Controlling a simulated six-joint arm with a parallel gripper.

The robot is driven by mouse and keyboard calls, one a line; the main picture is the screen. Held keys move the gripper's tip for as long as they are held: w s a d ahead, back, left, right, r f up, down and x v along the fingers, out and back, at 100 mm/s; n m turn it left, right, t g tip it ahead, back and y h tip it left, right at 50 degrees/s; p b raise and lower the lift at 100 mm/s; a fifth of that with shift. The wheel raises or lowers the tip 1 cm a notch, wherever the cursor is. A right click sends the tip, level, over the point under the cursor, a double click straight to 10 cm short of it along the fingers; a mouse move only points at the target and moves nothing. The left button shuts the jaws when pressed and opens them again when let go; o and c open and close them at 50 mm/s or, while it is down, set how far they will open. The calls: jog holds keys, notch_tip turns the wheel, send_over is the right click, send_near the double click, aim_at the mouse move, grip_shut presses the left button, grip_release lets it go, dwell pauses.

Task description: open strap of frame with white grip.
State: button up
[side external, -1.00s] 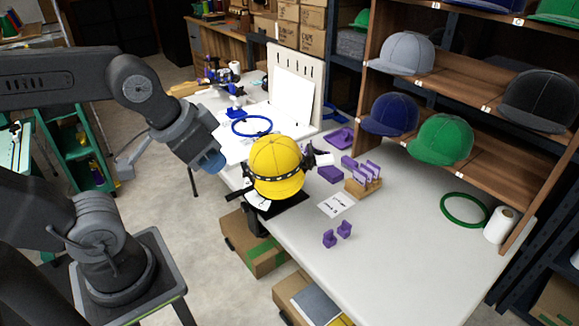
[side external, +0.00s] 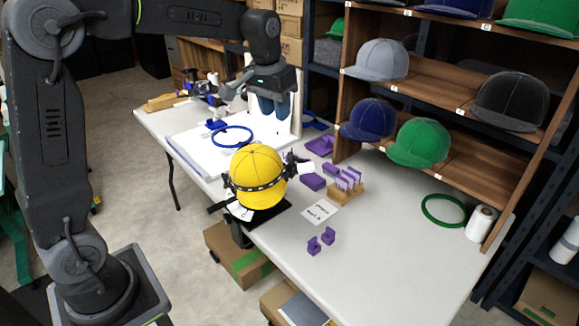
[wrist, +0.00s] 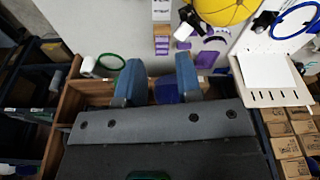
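A yellow cap (side external: 258,163) sits on a black frame at the table's near edge. A dark strap with pale marks (side external: 257,187) runs around the cap's lower part. A white grip (side external: 300,167) sticks out at the frame's right side; it also shows in the wrist view (wrist: 183,32) beside the cap (wrist: 225,9). My gripper (side external: 272,112) hangs fingers down above and behind the cap, in front of the white board, apart from the frame. In the wrist view its two blue-grey fingers (wrist: 158,80) are spread with nothing held between them. The strap's fastening is too small to make out.
A white board (side external: 296,112) stands behind a blue hoop (side external: 233,136). Purple parts (side external: 342,178) and a paper label (side external: 320,212) lie right of the cap. A wooden shelf (side external: 420,88) with caps rises at the right.

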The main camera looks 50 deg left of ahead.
jog(key=n+g, duration=0.1)
jog(key=g, duration=0.1)
send_near(290, 166)
jog(key=f, duration=1)
jog(key=shift+a, duration=0.2)
grip_shut()
